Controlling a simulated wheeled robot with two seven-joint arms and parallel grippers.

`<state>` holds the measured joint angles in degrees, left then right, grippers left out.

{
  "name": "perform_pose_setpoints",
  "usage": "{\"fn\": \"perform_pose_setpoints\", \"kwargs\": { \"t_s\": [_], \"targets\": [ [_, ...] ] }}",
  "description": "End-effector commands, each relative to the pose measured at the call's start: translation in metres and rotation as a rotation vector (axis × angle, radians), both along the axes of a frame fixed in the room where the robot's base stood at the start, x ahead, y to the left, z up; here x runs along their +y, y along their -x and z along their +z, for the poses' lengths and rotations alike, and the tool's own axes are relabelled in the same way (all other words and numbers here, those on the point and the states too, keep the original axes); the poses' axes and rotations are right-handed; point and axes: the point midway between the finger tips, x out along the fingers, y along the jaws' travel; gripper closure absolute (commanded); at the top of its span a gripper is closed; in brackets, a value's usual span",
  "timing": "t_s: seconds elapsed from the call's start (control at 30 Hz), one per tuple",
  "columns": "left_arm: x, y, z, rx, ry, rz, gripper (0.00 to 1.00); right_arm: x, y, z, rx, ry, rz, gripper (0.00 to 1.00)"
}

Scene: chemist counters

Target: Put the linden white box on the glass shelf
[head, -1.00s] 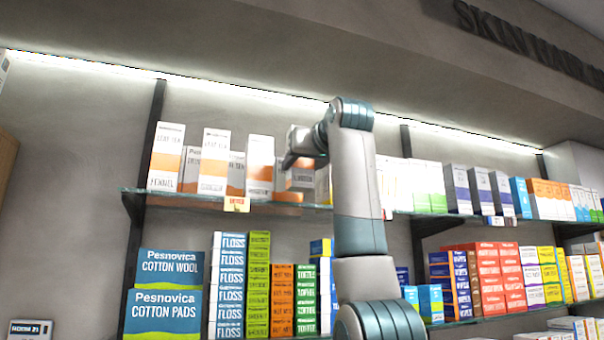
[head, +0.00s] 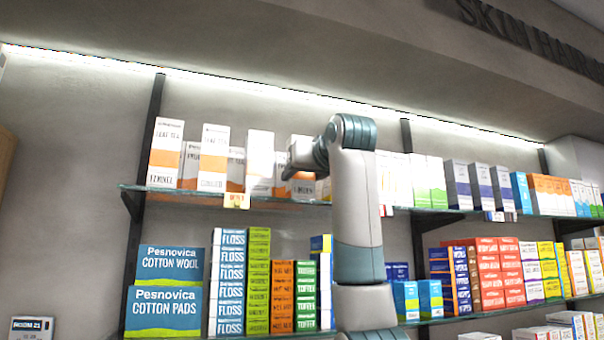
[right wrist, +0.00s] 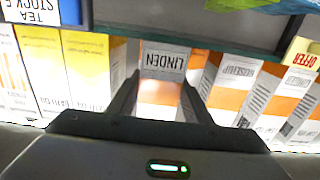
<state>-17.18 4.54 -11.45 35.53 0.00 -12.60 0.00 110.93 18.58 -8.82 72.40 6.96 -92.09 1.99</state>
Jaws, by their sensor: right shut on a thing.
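The linden box (head: 304,188), white with an orange band, is upright among similar boxes at the upper glass shelf (head: 160,192). My right gripper (head: 289,171) is shut on it. In the right wrist view, the linden box (right wrist: 163,62) sits between the two fingers of the right gripper (right wrist: 161,82), its LINDEN label appearing upside down. The box's base is close to the glass; I cannot tell whether it touches. My forearm hides part of the shelf to its right. My left gripper is not in view.
White-orange boxes (head: 213,158) stand left of the held box, and yellow-white boxes (right wrist: 85,70) are close on its other side. An offer tag (head: 236,201) hangs on the shelf edge.

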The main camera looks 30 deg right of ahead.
Motion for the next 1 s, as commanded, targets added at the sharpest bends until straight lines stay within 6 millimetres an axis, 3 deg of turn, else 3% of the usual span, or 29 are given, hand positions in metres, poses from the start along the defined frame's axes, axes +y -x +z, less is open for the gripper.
{"fn": "perform_pose_setpoints", "kwargs": {
  "t_s": [0.4,0.43,0.5,1.0],
  "targets": [
    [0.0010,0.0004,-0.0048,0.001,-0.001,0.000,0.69,0.0001,0.0005,-0.0044,-0.002,0.000,0.000,0.79],
    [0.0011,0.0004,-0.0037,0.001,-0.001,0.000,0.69,0.0001,0.0004,-0.0034,-0.001,0.000,0.000,0.50],
    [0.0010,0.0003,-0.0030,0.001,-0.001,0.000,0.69,0.0001,0.0003,-0.0029,-0.001,0.000,0.000,0.36],
    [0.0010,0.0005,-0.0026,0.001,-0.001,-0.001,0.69,0.0006,0.0023,-0.0007,-0.002,0.000,0.000,0.36]
  ]
}}
